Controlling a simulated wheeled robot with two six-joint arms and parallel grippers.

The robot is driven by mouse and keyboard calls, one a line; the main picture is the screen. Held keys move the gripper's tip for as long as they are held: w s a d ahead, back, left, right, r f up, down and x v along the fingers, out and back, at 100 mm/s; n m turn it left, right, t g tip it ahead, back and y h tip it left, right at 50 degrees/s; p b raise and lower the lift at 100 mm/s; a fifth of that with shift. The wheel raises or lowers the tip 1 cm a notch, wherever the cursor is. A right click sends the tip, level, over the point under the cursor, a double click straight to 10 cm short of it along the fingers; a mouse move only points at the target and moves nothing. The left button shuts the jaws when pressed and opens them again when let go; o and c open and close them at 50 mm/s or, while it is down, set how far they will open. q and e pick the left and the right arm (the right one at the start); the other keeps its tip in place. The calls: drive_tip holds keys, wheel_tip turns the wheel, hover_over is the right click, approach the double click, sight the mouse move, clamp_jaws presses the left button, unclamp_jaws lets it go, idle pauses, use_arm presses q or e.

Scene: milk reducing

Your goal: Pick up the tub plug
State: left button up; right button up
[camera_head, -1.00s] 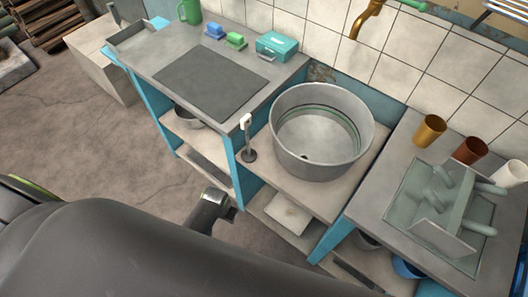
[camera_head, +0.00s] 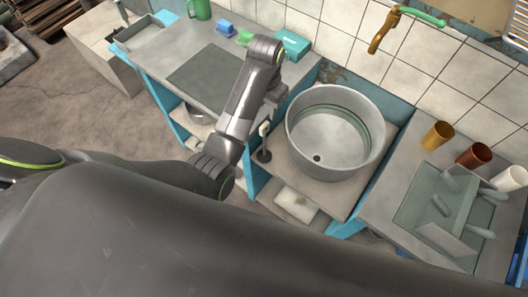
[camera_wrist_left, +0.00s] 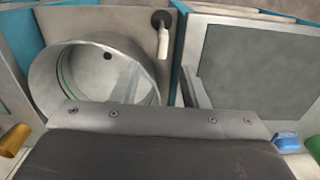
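The tub plug (camera_head: 264,142), with a dark round base and a pale upright handle, stands on the shelf just left of the metal tub (camera_head: 312,150). In the left wrist view the plug (camera_wrist_left: 162,36) shows near the top centre, beside the tub (camera_wrist_left: 48,72). My left gripper (camera_head: 276,96) is above the plug, near the counter edge, and apart from it. My right gripper is not in view.
The counter (camera_head: 165,53) left of the plug holds a teal box (camera_head: 292,45) and blue and green sponges. A brass faucet (camera_head: 385,30) hangs above the tub. Cups (camera_head: 437,136) and a dish rack (camera_head: 445,205) stand at the right.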

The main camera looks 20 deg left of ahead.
sight(265, 126)
use_arm(q)
wheel_tip(265, 126, down, 4)
drive_tip(key=shift+r+b, duration=0.2)
drive_tip(key=shift+b, duration=0.65)
wheel_tip(265, 126, down, 6)
drive_tip(key=shift+r+p, duration=0.25)
drive_tip(key=shift+p, duration=0.6)
drive_tip(key=shift+f, duration=0.45)
drive_tip(key=shift+w+f, duration=0.1)
drive_tip(key=shift+f, duration=0.45)
drive_tip(key=f+p, duration=0.1)
drive_tip(key=f, duration=0.2)
drive_tip(key=shift+a, duration=0.2)
drive_tip(key=shift+f, duration=0.55)
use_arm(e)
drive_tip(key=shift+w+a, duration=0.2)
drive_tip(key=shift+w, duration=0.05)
use_arm(q)
drive_tip(key=shift+c, duration=0.3)
